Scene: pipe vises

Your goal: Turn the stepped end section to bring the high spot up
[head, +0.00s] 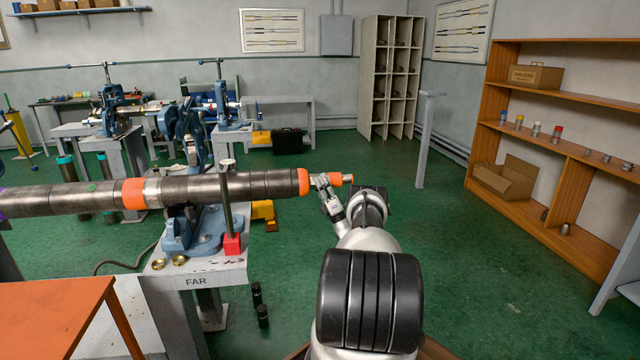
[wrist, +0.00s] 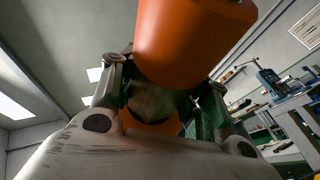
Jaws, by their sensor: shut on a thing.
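A long dark steel pipe (head: 215,187) lies level across the left half of the head view. Its right end is the stepped end section, with an orange band (head: 303,181), a thinner part and an orange tip (head: 347,179). My gripper (head: 327,181) is shut around the thinner part, between band and tip. In the wrist view, my gripper's fingers (wrist: 160,100) stand either side of a dull metal surface, with a large orange part (wrist: 190,40) above and a smaller orange part below. I cannot make out a high-spot mark.
A blue vise (head: 190,232) supports the pipe on a grey stand marked FAR (head: 197,282). A red block (head: 232,245) and brass pieces (head: 170,261) sit on it. An orange table (head: 60,315) is at lower left, a wooden shelf (head: 560,140) at right.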

